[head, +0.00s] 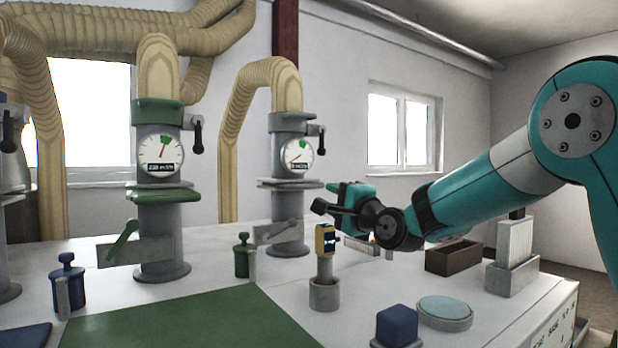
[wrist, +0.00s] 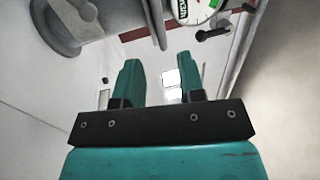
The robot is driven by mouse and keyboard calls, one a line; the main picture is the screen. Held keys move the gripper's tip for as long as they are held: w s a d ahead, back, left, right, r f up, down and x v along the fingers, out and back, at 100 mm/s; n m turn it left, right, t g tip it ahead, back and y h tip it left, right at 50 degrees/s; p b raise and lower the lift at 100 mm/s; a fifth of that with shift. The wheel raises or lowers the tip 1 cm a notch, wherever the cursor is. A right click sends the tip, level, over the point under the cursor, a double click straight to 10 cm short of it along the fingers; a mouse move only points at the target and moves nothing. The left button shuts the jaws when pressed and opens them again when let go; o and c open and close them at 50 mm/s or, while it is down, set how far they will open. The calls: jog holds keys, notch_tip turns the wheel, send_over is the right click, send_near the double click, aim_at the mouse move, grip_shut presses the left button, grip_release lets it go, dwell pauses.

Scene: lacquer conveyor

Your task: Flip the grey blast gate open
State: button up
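The grey blast gate (head: 288,185) is a grey collar on the right-hand duct pipe, below a round gauge (head: 298,153) whose needle points low and left. A grey lever (head: 278,231) slants on a plate low on that pipe. My gripper (head: 328,198) is to the right of the pipe, about level with the space between collar and lever, apart from the lever in the picture. In the wrist view my gripper (wrist: 159,62) has two teal fingers spread apart with nothing between them. The pipe's base (wrist: 62,32) and part of the gauge (wrist: 193,8) show at the top there.
A green-collared pipe (head: 160,220) with a green lever (head: 123,241) stands to the left. A yellow device on a grey post (head: 324,270) stands below my gripper. A green-knobbed canister (head: 244,258), blue block (head: 397,325), round dish (head: 445,310) and brown box (head: 453,257) share the bench.

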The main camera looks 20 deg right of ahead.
aim_at(311, 187)
jog(key=p+x, duration=0.4)
jog(key=x, duration=0.5)
jog(key=shift+w+a+r, duration=0.1)
jog(key=shift+w+a, duration=0.15)
jog(key=shift+w, duration=0.1)
grip_shut()
